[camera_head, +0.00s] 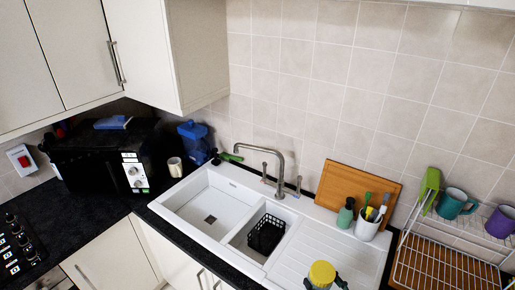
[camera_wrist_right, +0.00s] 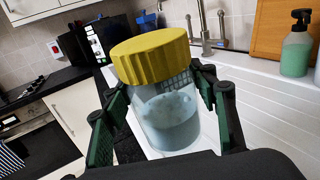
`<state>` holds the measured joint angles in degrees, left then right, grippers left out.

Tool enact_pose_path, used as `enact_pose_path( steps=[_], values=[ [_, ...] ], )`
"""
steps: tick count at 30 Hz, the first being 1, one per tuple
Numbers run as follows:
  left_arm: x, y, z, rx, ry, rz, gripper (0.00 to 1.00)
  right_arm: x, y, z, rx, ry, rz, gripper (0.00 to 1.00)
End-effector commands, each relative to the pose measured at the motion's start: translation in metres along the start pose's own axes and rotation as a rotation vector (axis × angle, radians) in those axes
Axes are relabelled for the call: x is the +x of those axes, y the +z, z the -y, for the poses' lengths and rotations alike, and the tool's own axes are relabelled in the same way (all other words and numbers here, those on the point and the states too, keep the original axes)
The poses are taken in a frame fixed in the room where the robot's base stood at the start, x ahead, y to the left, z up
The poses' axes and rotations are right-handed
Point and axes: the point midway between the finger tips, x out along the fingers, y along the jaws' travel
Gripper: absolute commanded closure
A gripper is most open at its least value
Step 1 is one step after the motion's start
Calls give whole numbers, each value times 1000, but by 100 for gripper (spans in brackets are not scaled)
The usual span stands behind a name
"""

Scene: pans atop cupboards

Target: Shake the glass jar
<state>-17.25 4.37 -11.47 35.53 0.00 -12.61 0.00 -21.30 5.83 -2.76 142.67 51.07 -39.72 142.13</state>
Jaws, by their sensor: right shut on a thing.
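The glass jar (camera_wrist_right: 168,118) has a yellow lid (camera_wrist_right: 150,54) and holds a bluish liquid with bubbles or pale lumps in it. In the right wrist view my right gripper (camera_wrist_right: 165,110) is shut on the jar, with a green-padded finger on each side. The jar looks tilted in that view. In the head view the yellow lid (camera_head: 322,274) shows at the bottom edge, in front of the sink's drainboard, with parts of my right gripper (camera_head: 324,284) around it. The jar's lower part is cut off there. My left gripper is in neither view.
A white sink (camera_head: 207,212) with a tap (camera_head: 277,160) and a black basket (camera_head: 266,234) lies behind the jar. A green soap bottle (camera_head: 345,214), a utensil cup (camera_head: 367,224), a cutting board (camera_head: 357,187) and a dish rack (camera_head: 445,262) stand to the right.

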Motion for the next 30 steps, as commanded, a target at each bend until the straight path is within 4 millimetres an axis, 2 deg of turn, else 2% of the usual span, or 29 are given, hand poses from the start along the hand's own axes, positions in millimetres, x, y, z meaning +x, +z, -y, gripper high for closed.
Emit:
enact_pose_path(
  steps=[1,2,5,7,8,10,12,13,15,17,21,26,30],
  values=[
    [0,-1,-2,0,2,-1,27,-8,1,14,-7,1,-1,90],
    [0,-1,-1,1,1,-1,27,-8,1,15,-3,2,2,90],
    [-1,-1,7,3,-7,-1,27,11,3,-20,14,4,13,90],
    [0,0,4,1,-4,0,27,15,3,-27,4,0,7,90],
    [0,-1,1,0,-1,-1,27,11,1,-20,-3,-1,3,90],
    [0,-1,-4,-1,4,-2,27,-4,0,7,-13,0,-5,90],
    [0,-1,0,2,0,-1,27,-8,1,15,-3,2,2,90],
    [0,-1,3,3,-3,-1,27,-4,2,8,5,3,7,90],
    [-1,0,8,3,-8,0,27,11,3,-20,14,4,12,90],
    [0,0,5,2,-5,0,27,15,3,-28,6,1,9,90],
    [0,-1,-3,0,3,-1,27,-7,0,13,-9,1,-2,90],
    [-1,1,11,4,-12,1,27,-7,2,14,1,1,5,90],
    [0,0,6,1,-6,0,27,-7,1,14,1,1,5,90]
  ],
)
